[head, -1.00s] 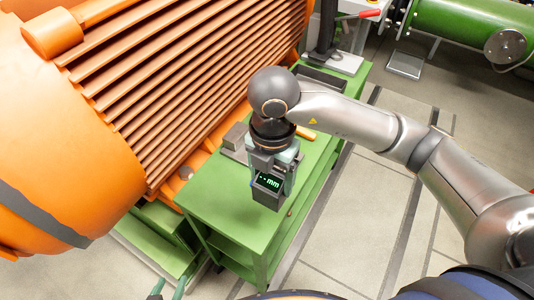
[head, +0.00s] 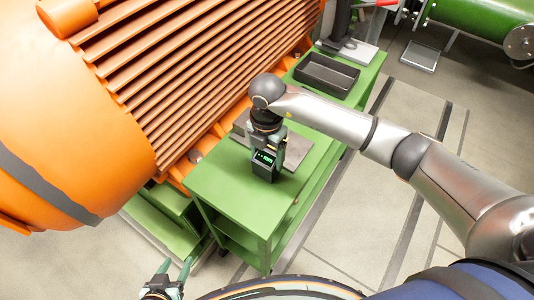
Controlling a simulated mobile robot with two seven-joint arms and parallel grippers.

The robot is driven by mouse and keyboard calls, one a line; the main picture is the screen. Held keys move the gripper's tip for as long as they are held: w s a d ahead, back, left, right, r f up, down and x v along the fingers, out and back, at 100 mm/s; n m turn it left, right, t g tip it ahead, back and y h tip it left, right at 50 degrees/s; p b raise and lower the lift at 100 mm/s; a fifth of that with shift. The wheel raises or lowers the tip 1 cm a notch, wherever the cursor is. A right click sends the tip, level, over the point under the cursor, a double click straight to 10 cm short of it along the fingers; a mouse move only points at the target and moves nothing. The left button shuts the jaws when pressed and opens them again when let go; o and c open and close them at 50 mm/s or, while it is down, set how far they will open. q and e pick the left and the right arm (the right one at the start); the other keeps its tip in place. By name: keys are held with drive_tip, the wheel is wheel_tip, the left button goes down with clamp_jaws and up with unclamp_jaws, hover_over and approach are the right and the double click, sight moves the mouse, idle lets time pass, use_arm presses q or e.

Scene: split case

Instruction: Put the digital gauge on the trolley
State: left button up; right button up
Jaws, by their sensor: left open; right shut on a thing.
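The digital gauge (head: 264,166) is a small dark box with a lit green display, upright over the near part of the green trolley (head: 227,191). My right gripper (head: 267,148) is shut on its upper part from above. The gauge's base is at or just above the trolley top; I cannot tell whether it touches. My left gripper (head: 174,271) is open and empty at the bottom edge, well apart from the trolley.
A grey plate (head: 297,150) lies on the trolley behind the gauge, partly hidden by my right arm. A black tray (head: 327,79) sits farther back, near a stand (head: 345,49). A large orange finned machine (head: 180,75) borders the trolley's left side. The near trolley corner is clear.

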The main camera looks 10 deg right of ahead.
drive_tip(key=shift+f, duration=0.1)
drive_tip(key=shift+f, duration=0.15)
drive_tip(key=o, duration=1.5)
wheel_tip(320, 180, up, 12)
drive_tip(key=shift+r+b, duration=0.2)
drive_tip(key=shift+b, duration=0.1)
drive_tip(key=shift+a, duration=0.1)
